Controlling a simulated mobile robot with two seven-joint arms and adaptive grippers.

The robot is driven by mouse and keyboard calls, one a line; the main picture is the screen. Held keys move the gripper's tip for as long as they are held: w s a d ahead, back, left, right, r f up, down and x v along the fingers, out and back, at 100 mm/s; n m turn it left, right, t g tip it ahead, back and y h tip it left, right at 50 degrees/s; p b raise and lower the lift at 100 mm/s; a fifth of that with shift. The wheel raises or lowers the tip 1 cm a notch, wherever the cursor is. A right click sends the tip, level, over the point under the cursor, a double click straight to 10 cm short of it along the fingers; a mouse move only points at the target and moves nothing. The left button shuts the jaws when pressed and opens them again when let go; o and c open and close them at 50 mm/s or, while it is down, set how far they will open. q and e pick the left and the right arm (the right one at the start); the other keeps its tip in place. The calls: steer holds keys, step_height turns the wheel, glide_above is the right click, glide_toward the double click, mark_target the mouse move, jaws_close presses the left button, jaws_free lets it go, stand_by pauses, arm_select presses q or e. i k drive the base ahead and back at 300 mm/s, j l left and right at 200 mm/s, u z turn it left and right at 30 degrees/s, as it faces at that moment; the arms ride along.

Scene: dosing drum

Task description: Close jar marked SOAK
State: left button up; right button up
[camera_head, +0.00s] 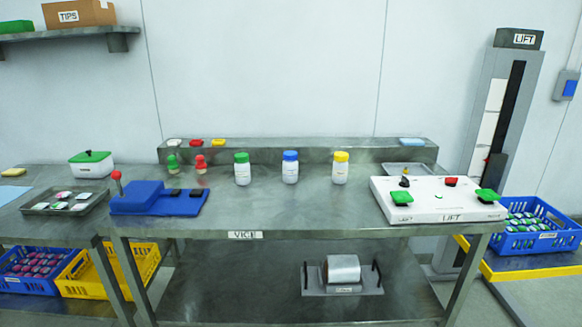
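Three white jars stand upright in a row on the steel bench. One has a green top (242,168), one a blue top (290,167) and one a yellow top (340,167). Any marking on them is too small to read, so I cannot tell which is SOAK. Small red, yellow and pale pieces lie on the raised back ledge, among them a red one (196,142) and a yellow one (218,142). Neither of my grippers shows.
A blue vice (138,198) with a red-knobbed lever stands at the bench's left. A white LIFT panel (440,205) with green buttons fills the right end. Two small green and red items (201,163) stand left of the jars. The bench's front middle is clear.

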mark_target(290, 169)
steer(key=i+j+z, duration=0.2)
steer(key=i+j, duration=0.25)
steer(key=i+j+z, duration=0.15)
steer(key=i+j, duration=0.25)
steer(key=j, duration=0.2)
